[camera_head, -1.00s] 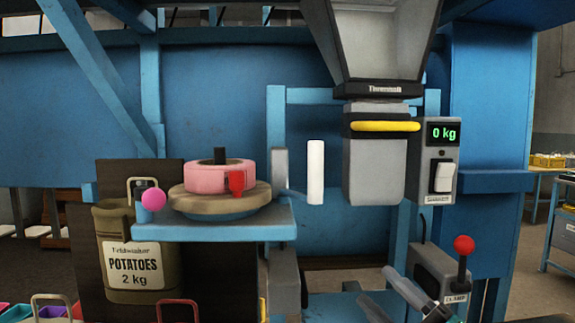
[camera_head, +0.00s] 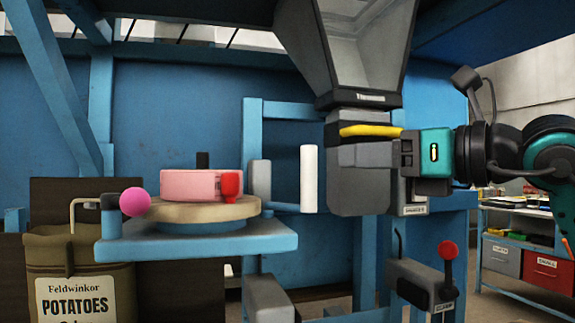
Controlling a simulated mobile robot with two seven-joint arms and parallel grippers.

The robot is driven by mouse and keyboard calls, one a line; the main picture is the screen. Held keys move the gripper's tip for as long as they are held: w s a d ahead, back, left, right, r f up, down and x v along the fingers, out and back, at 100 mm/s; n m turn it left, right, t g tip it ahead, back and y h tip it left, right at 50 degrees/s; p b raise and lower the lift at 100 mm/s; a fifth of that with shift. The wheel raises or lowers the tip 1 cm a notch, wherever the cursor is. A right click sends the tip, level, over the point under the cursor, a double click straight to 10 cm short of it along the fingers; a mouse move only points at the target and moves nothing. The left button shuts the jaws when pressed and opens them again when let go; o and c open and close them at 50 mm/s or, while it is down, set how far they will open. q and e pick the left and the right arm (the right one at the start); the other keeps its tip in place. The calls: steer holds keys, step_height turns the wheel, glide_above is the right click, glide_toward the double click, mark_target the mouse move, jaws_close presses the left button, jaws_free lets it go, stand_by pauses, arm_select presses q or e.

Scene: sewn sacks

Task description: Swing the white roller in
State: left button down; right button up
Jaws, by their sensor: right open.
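The white roller (camera_head: 309,179) stands upright, a pale cylinder on a thin blue arm (camera_head: 284,207) beside a grey block (camera_head: 259,180) at the back of the blue shelf. A pink tape roll (camera_head: 195,186) with a red piece (camera_head: 230,185) lies on a round wooden disc (camera_head: 175,212), left of the roller. My right gripper (camera_head: 407,158) comes in from the right with its fingers pointing left. It is open, at the right side of the grey spout box (camera_head: 360,178), right of the roller and apart from it. Whether it touches the box is unclear. My left gripper is not in view.
A yellow bar (camera_head: 370,131) crosses the spout box under the hopper (camera_head: 364,45). A red-knobbed clamp lever (camera_head: 447,250) stands low on the right. A pink ball knob (camera_head: 135,202) and a potato sack (camera_head: 75,285) are at the left. Room between roller and box is narrow.

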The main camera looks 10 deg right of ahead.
mark_target(316, 153)
steer(key=shift+h, duration=0.3)
steer(key=p+x, duration=0.2)
steer(key=x, duration=0.1)
steer(key=p+x, duration=0.2)
steer(key=x, duration=0.2)
steer(key=r+p+x, duration=0.1)
steer(key=x, duration=0.3)
steer(key=shift+w+d+p, duration=0.15)
steer(key=shift+w+p, duration=0.2)
steer(key=shift+p, duration=0.05)
steer(key=shift+w+a+f, duration=0.1)
steer(key=shift+w+a, duration=0.2)
steer(key=shift+w, duration=0.15)
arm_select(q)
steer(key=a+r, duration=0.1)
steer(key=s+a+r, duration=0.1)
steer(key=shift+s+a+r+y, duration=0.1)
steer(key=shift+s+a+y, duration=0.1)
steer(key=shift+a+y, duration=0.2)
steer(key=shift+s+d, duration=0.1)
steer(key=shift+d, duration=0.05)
arm_select(e)
jaws_close()
